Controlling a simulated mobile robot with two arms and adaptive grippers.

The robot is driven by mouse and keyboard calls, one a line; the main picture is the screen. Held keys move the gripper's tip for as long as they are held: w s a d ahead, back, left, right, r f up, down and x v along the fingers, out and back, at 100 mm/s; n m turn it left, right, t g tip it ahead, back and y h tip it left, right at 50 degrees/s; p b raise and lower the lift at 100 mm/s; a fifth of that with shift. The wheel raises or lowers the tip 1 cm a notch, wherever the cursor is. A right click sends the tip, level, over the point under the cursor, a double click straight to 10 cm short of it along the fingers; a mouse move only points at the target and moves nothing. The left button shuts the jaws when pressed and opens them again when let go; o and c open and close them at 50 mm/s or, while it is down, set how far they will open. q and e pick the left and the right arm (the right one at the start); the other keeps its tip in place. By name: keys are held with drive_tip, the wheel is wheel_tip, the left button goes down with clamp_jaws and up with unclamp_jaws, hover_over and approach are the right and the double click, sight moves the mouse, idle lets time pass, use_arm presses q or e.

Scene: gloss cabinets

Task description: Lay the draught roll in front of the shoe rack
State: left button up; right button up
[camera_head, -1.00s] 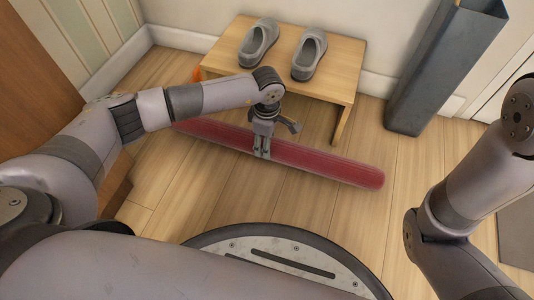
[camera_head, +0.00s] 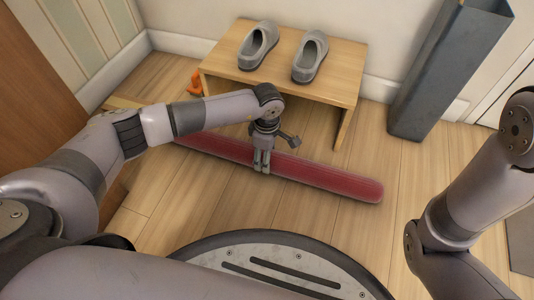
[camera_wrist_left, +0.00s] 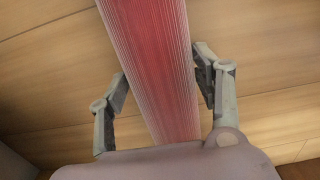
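The draught roll (camera_head: 325,178) is a long dark-red ribbed cylinder. It lies crosswise low over the floor on my side of the shoe rack (camera_head: 338,82), roughly along its front and angled, with its right end nearer me. I cannot tell if it rests on the floor. The rack is a low wooden bench with two grey shoes on top. My left gripper (camera_head: 262,168) points down at the roll's middle. In the left wrist view its fingers (camera_wrist_left: 161,78) close in on both sides of the roll (camera_wrist_left: 155,60). My right gripper is out of view; only its arm shows.
The grey shoes (camera_head: 258,45) and (camera_head: 310,56) stand on the rack. A tall grey-blue bin (camera_head: 440,75) stands right of it by the wall. A small orange thing (camera_head: 196,82) is at the rack's left. A brown wooden panel (camera_head: 35,90) is at far left. Floor before the roll is clear.

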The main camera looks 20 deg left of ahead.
use_arm(q)
drive_tip(key=shift+o, duration=1.1)
drive_tip(key=shift+r, duration=0.1)
wheel_tip(320, 180, up, 12)
drive_tip(key=p, duration=0.9)
